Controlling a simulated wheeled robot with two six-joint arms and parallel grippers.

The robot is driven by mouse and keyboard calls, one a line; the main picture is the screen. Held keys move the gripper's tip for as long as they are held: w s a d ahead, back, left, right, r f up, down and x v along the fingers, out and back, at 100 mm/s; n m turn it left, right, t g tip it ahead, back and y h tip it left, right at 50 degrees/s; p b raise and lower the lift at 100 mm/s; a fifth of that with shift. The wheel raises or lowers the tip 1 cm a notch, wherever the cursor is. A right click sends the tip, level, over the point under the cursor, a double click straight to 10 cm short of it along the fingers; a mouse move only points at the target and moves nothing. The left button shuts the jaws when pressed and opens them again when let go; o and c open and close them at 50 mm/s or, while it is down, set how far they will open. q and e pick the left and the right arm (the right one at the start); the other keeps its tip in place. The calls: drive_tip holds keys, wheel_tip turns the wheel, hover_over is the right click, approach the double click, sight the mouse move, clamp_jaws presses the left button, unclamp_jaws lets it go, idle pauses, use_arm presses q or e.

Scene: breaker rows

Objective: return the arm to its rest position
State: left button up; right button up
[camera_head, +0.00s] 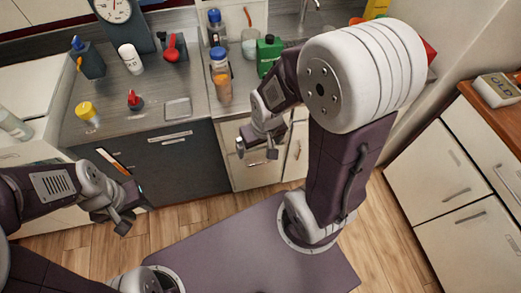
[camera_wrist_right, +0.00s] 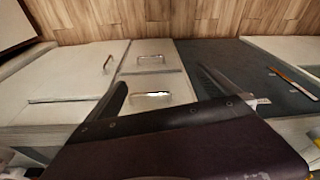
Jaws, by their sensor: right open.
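My right gripper (camera_head: 256,152) hangs in front of the light cabinet doors below the counter in the head view. In the right wrist view my right gripper (camera_wrist_right: 163,80) is open, with its two fingers wide apart and nothing between them. My right arm (camera_head: 338,165) is bent, with its large elbow joint high at the right of the picture. My left gripper (camera_head: 130,213) is at the lower left, in front of the dark drawer front and above the floor. Its fingers look apart and I see nothing held.
The grey counter (camera_head: 150,115) carries a white bottle (camera_head: 131,59), a green bottle (camera_head: 268,54), a yellow-capped jar (camera_head: 87,112) and a scale (camera_head: 122,22). A right-hand cabinet (camera_head: 440,160) has a device (camera_head: 497,90) on top. The wooden floor (camera_head: 185,222) is clear.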

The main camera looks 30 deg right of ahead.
drive_tip(key=s, duration=0.1)
drive_tip(key=s+a+g, duration=0.1)
drive_tip(key=s, duration=0.1)
drive_tip(key=shift+a+f, duration=0.1)
wheel_tip(320, 180, up, 3)
drive_tip(key=p, duration=0.3)
